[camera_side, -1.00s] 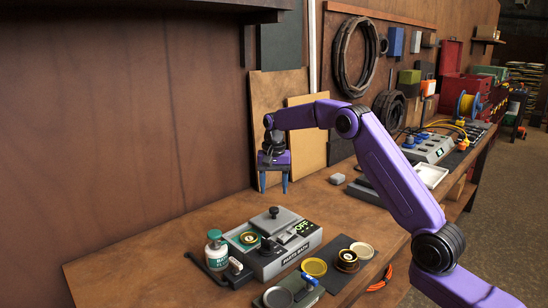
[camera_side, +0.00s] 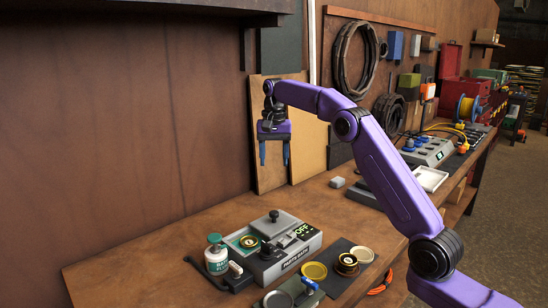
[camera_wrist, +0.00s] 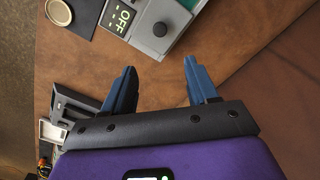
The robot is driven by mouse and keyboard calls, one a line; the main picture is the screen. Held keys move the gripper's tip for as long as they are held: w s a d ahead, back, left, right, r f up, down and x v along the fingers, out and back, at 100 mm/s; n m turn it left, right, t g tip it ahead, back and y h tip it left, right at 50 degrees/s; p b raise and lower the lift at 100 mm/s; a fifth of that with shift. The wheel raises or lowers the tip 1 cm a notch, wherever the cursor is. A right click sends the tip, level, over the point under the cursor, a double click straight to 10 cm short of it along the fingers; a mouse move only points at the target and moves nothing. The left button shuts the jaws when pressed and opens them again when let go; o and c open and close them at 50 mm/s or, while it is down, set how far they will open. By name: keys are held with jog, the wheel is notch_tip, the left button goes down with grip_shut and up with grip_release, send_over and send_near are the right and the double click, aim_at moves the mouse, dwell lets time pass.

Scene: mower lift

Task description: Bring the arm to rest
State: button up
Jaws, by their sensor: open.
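My gripper (camera_side: 274,155) has two blue fingers spread apart with nothing between them. In the side view it hangs fingers down, raised above the bench, in front of the boards leaning on the wall. It stands behind the grey bath unit (camera_side: 292,265) and apart from it. In the wrist view my gripper (camera_wrist: 160,82) shows bare wooden bench between its fingers. The bath unit (camera_wrist: 172,38), with its "OFF" display and black knob, shows beyond the fingertips. My arm is bent, reaching in from the right of the side view.
On the bench (camera_side: 130,265) are a white bottle with a green label (camera_side: 216,256), a dark mat (camera_side: 338,284) with round gold parts, and a small grey block (camera_side: 337,182). A power unit (camera_side: 428,152) and a white tray (camera_side: 431,178) stand at right. The left of the bench is clear.

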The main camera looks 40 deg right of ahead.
jog(key=s+a+n, duration=1)
jog(key=s+a, duration=0.7)
jog(key=a, duration=0.1)
jog(key=s+d+f+n, duration=0.1)
jog(key=s+f+n, duration=0.2)
jog(key=s, duration=0.6)
jog(key=s+d+f+n, duration=0.2)
jog(key=s+f+n, duration=0.1)
jog(key=s, duration=0.6)
jog(key=s+d+f+n, duration=0.1)
jog(key=s+f+n, duration=0.2)
jog(key=s, duration=0.7)
jog(key=n, duration=0.2)
jog(key=shift+d+n, duration=0.3)
jog(key=shift+d, duration=0.05)
